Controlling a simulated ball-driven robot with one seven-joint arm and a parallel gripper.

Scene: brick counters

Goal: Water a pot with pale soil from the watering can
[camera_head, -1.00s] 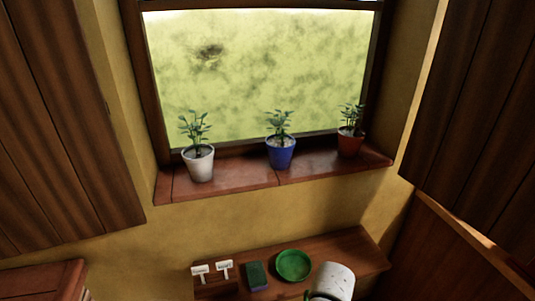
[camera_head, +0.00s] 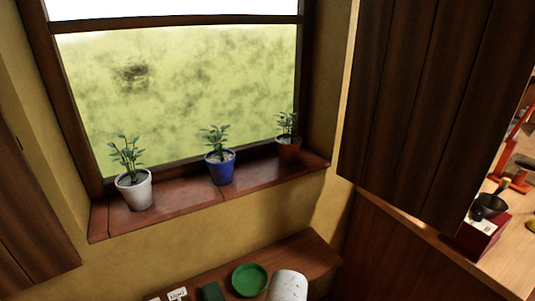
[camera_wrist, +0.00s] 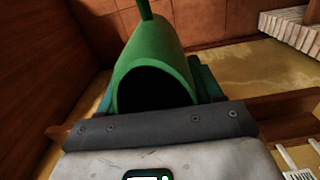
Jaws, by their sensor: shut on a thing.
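Three potted plants stand on the windowsill: a white pot (camera_head: 135,190) at left, a blue pot (camera_head: 220,170) in the middle and a reddish-brown pot (camera_head: 288,149) at right. The soil in the white and blue pots looks greyish; its exact shade is too small to compare, and the reddish-brown pot's soil is hard to see. In the wrist view, my gripper (camera_wrist: 155,92) is shut on the green watering can (camera_wrist: 155,55). The can has a rounded body with a dark opening facing the camera and a thin part rising at the top. Neither shows in the head view.
A brown shelf (camera_head: 300,254) below the sill bears a round green dish (camera_head: 250,279), a dark green block (camera_head: 211,291) and white labels (camera_head: 177,294). Dark wooden shutters (camera_head: 410,110) flank the window. A counter (camera_head: 515,255) with small items stands at far right.

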